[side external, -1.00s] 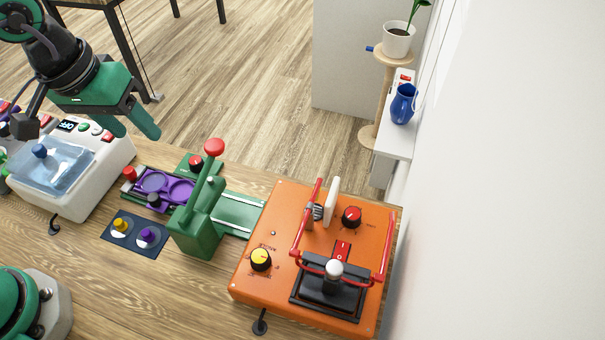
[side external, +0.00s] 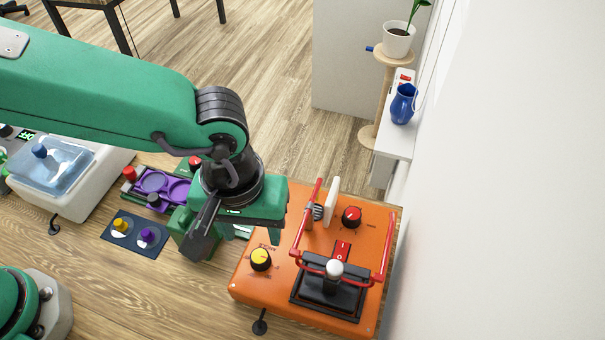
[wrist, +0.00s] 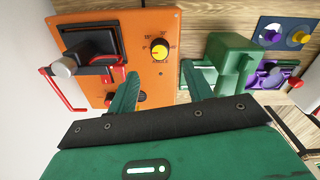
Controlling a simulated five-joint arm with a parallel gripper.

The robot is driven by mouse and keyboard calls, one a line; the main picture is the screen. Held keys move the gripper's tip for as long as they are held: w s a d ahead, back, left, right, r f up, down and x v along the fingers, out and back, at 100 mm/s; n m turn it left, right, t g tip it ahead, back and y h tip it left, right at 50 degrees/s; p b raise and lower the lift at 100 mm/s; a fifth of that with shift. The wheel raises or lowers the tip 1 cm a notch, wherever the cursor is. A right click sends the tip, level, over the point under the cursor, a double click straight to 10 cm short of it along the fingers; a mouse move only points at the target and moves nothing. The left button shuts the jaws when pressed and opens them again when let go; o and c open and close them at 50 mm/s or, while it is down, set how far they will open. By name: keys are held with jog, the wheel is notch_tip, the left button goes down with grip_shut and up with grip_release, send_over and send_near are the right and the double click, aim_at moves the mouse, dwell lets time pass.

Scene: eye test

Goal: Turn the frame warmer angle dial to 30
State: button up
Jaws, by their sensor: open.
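The orange frame warmer (side external: 283,200) stands on the table. Its angle dial (side external: 261,259), a yellow-capped black knob, is at its front left corner. In the wrist view the dial (wrist: 159,50) has small numbers printed around it, too small to read surely, and its pointer setting is unclear. My gripper (side external: 262,228) is open and empty, above the warmer's left edge and just behind the dial in the side view. In the wrist view the dial shows beyond and between the fingertips (wrist: 160,75), apart from them. One finger is partly hidden in the side view.
A green lever press (wrist: 232,60) stands close to my gripper. The warmer carries a red dial (side external: 351,216), a red switch (side external: 342,250) and a black clamp with red handles (side external: 385,262). A dark pad with two knobs (side external: 120,245) lies left. A white wall closes the right.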

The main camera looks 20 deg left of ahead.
aim_at(259, 256)
jog(key=shift+f, duration=0.15)
jog(key=shift+d+f, duration=0.1)
jog(key=shift+f, duration=3.65)
jog(key=c, duration=1)
